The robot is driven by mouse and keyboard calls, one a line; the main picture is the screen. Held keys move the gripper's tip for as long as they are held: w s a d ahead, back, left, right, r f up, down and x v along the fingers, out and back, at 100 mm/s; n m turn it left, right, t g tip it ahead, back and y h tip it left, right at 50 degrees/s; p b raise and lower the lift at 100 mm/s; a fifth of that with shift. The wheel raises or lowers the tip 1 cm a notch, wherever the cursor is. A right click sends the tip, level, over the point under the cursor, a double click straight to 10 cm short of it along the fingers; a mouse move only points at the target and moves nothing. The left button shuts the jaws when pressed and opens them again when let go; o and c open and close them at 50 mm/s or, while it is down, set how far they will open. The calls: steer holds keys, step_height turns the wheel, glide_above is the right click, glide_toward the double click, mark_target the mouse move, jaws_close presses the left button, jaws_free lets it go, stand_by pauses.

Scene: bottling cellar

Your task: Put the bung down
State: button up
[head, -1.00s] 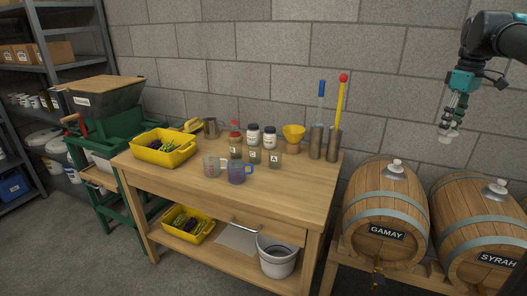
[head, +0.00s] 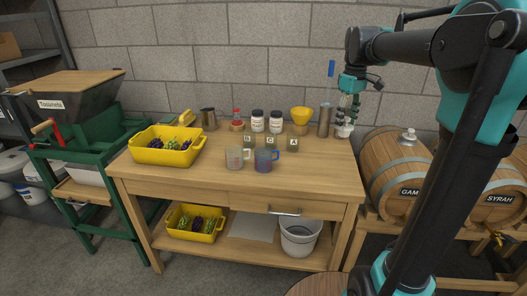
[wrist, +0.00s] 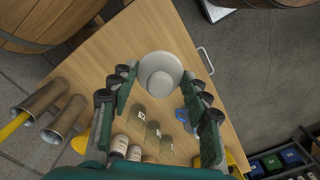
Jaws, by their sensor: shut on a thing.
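My gripper (head: 347,113) is shut on a pale white bung (head: 344,131), near the right end of the wooden workbench (head: 310,185) in the head view. In the wrist view, the bung (wrist: 160,70) shows between the two fingers of my gripper (wrist: 163,82), with the bench top below it. The bung hangs clear of the bench top as far as I can tell; the exact height is unclear.
Metal cylinders (wrist: 65,118) stand at the bench's back right, close to my gripper. Small jars (head: 292,144), two jugs (head: 265,159) and a yellow crate (head: 165,149) occupy the middle and left. The bench's front right is bare. The Gamay barrel (head: 395,170) stands to the right.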

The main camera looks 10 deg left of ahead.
steer(key=shift+a+f, duration=0.1)
steer(key=shift+f, duration=0.3)
step_height(320, 180, down, 19)
steer(key=shift+f, duration=0.2)
steer(key=o, duration=1.1)
steer(key=shift+o, duration=0.2)
step_height(320, 180, up, 12)
steer(key=s+d+f+m+t, duration=0.2)
steer(key=s+f+m, duration=0.2)
steer(key=s+f, duration=0.4)
steer(key=s+d+f+m+t, duration=0.2)
steer(key=s+f+m, duration=0.3)
steer(key=s+f, duration=0.4)
steer(key=s, duration=0.5)
steer(key=shift+d, duration=0.2)
